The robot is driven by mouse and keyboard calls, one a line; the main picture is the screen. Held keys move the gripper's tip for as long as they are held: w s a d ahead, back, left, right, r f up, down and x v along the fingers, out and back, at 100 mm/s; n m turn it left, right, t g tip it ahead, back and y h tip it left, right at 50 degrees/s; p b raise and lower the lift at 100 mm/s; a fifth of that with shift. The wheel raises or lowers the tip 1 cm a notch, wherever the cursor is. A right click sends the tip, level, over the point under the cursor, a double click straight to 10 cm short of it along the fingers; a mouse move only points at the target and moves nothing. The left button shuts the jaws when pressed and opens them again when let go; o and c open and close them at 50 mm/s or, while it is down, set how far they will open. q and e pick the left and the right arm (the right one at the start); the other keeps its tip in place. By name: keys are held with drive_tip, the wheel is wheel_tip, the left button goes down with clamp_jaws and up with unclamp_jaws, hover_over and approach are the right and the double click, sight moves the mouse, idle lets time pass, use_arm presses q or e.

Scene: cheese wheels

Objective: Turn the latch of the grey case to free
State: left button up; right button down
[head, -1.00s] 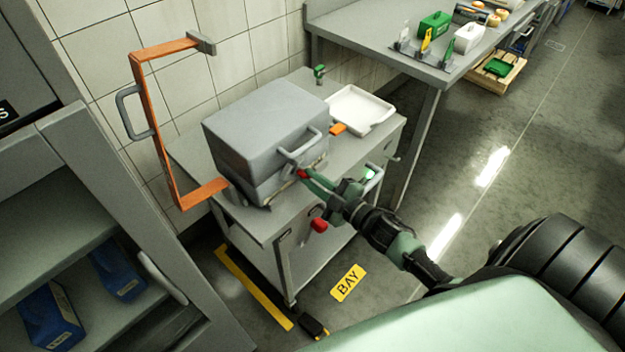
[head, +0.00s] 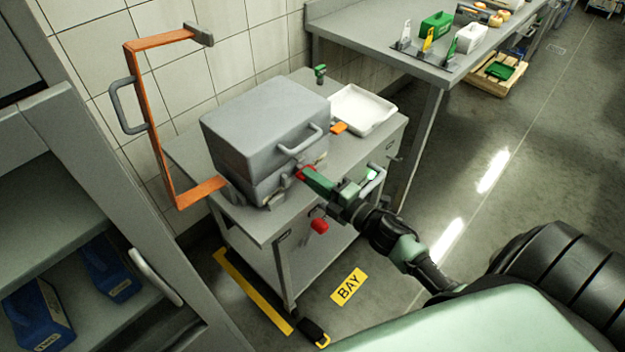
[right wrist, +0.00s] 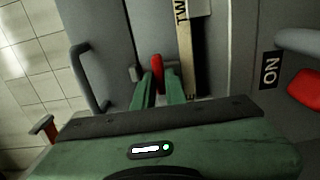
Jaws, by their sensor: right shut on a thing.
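The grey case (head: 262,120) stands closed on the trolley, its grey handle (head: 300,140) on the front. Its small red latch (head: 300,171) is low on the front and also shows in the right wrist view (right wrist: 157,70). My right gripper (head: 308,176) reaches in from the right and is shut on the red latch. In the right wrist view its two green fingers (right wrist: 159,88) stand on either side of the latch. In the head view the fingers hide part of it. My left gripper is in neither view.
The trolley top (head: 355,150) also bears a white tray (head: 362,108). A red knob (head: 319,226) hangs on the trolley front below my gripper. An orange frame (head: 150,130) stands at the case's left. An open grey cabinet (head: 75,190) is at the left.

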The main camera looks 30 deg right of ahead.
drive_tip(key=shift+f, duration=0.1)
idle(0.4)
drive_tip(key=c, duration=1.4)
unclamp_jaws()
drive_tip(key=shift+c, duration=0.2)
drive_tip(key=b+v, duration=0.1)
drive_tip(key=v, duration=0.7)
